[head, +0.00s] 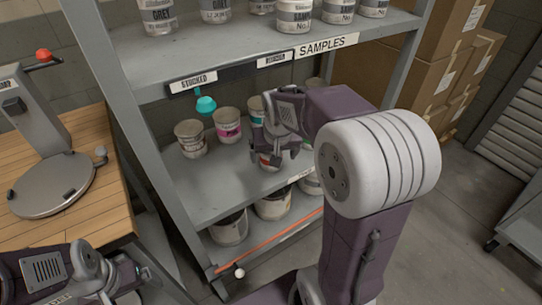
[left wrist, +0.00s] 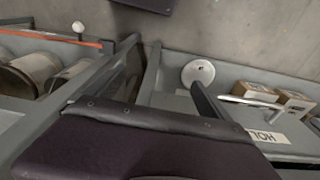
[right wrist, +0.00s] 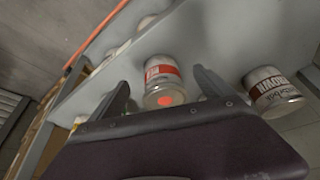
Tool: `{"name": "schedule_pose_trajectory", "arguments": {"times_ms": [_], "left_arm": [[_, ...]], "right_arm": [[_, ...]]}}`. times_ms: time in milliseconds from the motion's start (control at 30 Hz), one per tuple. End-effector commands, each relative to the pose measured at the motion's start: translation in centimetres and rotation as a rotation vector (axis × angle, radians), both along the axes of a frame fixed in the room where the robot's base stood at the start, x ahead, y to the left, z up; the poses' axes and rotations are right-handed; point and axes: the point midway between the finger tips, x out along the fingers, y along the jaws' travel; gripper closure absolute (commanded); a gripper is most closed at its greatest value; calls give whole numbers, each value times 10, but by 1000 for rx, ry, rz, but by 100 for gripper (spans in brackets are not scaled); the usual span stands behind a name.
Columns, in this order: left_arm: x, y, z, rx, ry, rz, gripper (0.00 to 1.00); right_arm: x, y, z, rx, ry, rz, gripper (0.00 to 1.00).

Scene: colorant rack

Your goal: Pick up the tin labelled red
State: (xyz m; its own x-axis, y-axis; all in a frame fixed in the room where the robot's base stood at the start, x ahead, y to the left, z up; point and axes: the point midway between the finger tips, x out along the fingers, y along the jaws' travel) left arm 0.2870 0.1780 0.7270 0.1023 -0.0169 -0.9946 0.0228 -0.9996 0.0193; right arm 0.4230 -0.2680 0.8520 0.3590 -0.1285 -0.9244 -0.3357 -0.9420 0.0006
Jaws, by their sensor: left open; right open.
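The tin labelled red (right wrist: 163,82) has a white body, a red label band and a red dot on its end. In the right wrist view it lies between the lines of my right gripper's two fingers (right wrist: 162,88), which are open. I cannot tell how far it sits between them. In the head view my right gripper (head: 278,157) reaches into the middle shelf (head: 222,180); a tin with a reddish label (head: 268,160) shows partly behind its fingers. My left gripper (head: 138,280) is open and empty at the lower left, away from the tins.
A tin labelled brown (right wrist: 272,92) stands beside the red one. A pink-label tin (head: 227,126) and another tin (head: 190,139) stand left of my right gripper. Shelf boards lie above and below. A wooden bench (head: 100,215) with a round-plated device is at left; cartons (head: 425,75) are at right.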

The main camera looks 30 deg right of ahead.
Motion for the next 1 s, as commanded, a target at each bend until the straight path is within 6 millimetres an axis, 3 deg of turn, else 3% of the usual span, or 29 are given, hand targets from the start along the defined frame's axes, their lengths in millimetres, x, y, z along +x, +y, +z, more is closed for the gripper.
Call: {"name": "schedule_pose_trajectory", "arguments": {"times_ms": [133, 400, 633, 933, 1000], "left_arm": [[0, 0, 0, 0, 0, 0, 7], [0, 0, 0, 0, 0, 0, 7], [0, 0, -16, 0, 0, 0, 7], [0, 0, -16, 0, 0, 0, 7], [0, 0, -16, 0, 0, 0, 7]], "right_arm": [[26, -9, 0, 0, 0, -1, 9], [39, -14, -1, 1, 1, -1, 9], [54, -19, -42, 1, 3, 0, 9], [57, -20, -47, 1, 0, 1, 9], [57, -20, -47, 1, 0, 1, 25]]}}
